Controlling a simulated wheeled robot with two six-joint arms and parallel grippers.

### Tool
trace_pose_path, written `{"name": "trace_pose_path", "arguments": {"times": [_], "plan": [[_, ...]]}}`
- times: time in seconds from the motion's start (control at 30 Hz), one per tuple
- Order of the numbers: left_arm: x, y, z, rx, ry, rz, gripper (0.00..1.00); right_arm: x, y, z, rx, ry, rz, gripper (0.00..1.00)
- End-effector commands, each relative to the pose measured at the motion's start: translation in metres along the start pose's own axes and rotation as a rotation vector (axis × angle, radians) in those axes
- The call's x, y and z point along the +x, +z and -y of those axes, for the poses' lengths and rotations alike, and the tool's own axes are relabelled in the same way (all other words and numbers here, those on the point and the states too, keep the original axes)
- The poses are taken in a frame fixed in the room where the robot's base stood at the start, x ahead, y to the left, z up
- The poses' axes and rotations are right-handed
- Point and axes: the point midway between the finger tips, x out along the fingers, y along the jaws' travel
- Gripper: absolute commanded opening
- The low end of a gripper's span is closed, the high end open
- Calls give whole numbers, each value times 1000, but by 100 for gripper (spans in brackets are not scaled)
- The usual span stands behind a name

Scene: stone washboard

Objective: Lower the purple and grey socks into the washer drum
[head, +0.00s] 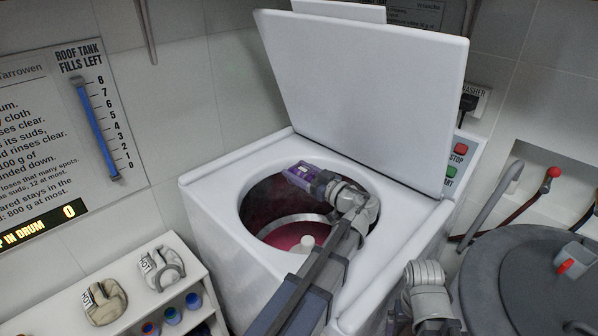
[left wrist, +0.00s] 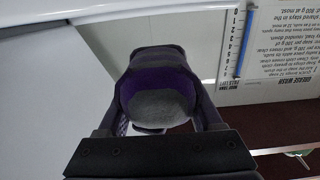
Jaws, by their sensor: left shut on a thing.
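The purple and grey socks (head: 298,172) show as a small bundle in my left gripper (head: 306,177), above the far side of the drum opening. In the left wrist view the bundle (left wrist: 155,106) is purple around a grey middle, clasped between both fingers. The washer (head: 215,190) is white, with its lid (head: 365,85) raised. The washer drum (head: 285,235) has a reddish inside and a pale central post. My left forearm crosses the opening's near right side and hides part of it. Of my right arm only wrist links show at the bottom right; its fingers are out of view.
The raised lid stands close behind my left gripper. The drum display (head: 45,222) reads 0.

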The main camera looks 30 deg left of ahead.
Motion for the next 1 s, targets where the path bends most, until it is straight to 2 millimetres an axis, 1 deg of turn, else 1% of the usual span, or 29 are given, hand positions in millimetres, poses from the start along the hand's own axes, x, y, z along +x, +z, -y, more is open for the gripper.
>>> {"name": "trace_pose_path", "arguments": {"times": [0.1,0.13,0.4,0.67,0.77,1.0], "plan": [[0,-1,0,0,0,0,12,-1,0,0,0,0,0,100],[0,-1,0,0,0,0,70,-1,0,0,0,0,0,100],[0,-1,0,0,0,0,100,-1,0,0,0,0,0,100],[-2,-1,0,0,1,0,100,-1,0,0,0,0,0,100],[-12,-1,0,0,2,0,100,-1,0,0,0,0,0,100],[-51,-1,0,0,3,0,100,-1,0,0,0,0,0,100]]}}
